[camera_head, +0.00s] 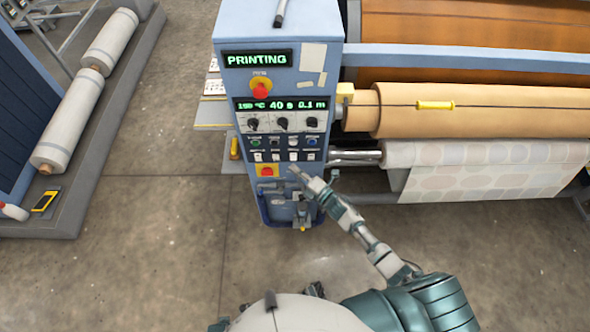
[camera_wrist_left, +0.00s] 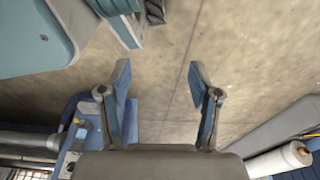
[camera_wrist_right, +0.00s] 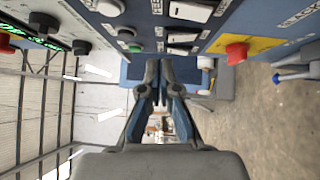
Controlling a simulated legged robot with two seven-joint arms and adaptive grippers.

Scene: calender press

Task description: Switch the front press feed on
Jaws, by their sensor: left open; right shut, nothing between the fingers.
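The blue press control panel (camera_head: 275,130) stands upright in the head view. It has a row of buttons, with a green one (camera_head: 255,142) at left, above small pale rocker switches (camera_head: 293,156). Their labels are too small to read, so I cannot tell which is the front press feed. My right gripper (camera_head: 298,174) is shut and empty, near the panel's lower right. In the right wrist view its fingertips (camera_wrist_right: 158,68) are close to the white rocker switches (camera_wrist_right: 185,38); contact cannot be told. My left gripper (camera_wrist_left: 160,72) is open and empty above the floor.
A red knob on a yellow plate (camera_head: 266,171) sits low on the panel, and a red emergency button (camera_head: 261,90) higher up. Brown (camera_head: 460,110) and patterned rolls (camera_head: 490,165) lie to the right. White rolls (camera_head: 65,130) lie left. The floor before the panel is clear.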

